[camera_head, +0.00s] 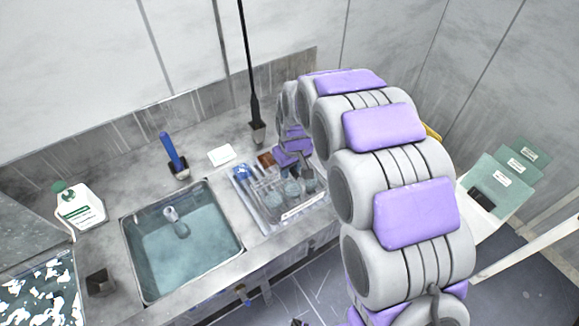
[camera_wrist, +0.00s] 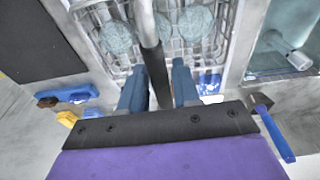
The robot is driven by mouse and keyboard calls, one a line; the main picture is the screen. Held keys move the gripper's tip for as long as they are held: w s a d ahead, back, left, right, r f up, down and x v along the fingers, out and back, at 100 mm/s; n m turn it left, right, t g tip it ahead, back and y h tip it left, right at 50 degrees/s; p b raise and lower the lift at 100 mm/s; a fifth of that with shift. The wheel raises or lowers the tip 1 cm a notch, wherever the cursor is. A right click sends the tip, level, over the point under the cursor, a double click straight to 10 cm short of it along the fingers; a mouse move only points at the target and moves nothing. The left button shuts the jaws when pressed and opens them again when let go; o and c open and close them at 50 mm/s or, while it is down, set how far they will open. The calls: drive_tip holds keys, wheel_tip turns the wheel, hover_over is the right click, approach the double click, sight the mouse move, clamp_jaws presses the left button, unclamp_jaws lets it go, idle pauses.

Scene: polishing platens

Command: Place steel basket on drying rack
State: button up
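The steel wire basket (camera_wrist: 222,45) holds several round, pale teal discs. In the head view, the wire basket with its discs (camera_head: 291,188) is in or on a pale tray to the right of the sink. A grey rod with a dark grip (camera_wrist: 155,70), which looks like the basket's handle, rises toward the wrist camera. My gripper (camera_wrist: 158,88) has its two blue fingers on either side of this grip. I cannot tell whether they press on it. I cannot pick out the drying rack with certainty.
A water-filled sink (camera_head: 131,233) lies left of the basket. A blue-handled tool (camera_head: 172,150) and a white box (camera_head: 221,155) are behind it. A black pole (camera_head: 252,85) stands near the wall. A white bottle (camera_head: 76,207) is at the far left.

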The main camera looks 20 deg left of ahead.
drive_tip(key=shift+o, duration=1.4)
wheel_tip(320, 180, up, 12)
drive_tip(key=s+d+p, duration=0.1)
drive_tip(key=p, duration=0.1)
drive_tip(key=s+d+r+m, duration=0.35)
drive_tip(key=s+d, duration=0.25)
drive_tip(key=d, duration=0.6)
drive_tip(key=s+d+m+g, duration=0.1)
drive_tip(key=s+d+m, duration=0.1)
drive_tip(key=s+d, duration=0.3)
drive_tip(key=s+d+m+g, duration=0.1)
drive_tip(key=s+d, duration=0.5)
drive_tip(key=s, duration=0.6)
drive_tip(key=s+d+m+g+h, duration=0.1)
drive_tip(key=s+d+m, duration=0.2)
drive_tip(key=s+d, duration=0.3)
drive_tip(key=s, duration=0.2)
drive_tip(key=shift+s+r, duration=0.25)
drive_tip(key=shift+s, duration=0.1)
drive_tip(key=shift+f+m, duration=0.1)
drive_tip(key=shift+m, duration=0.15)
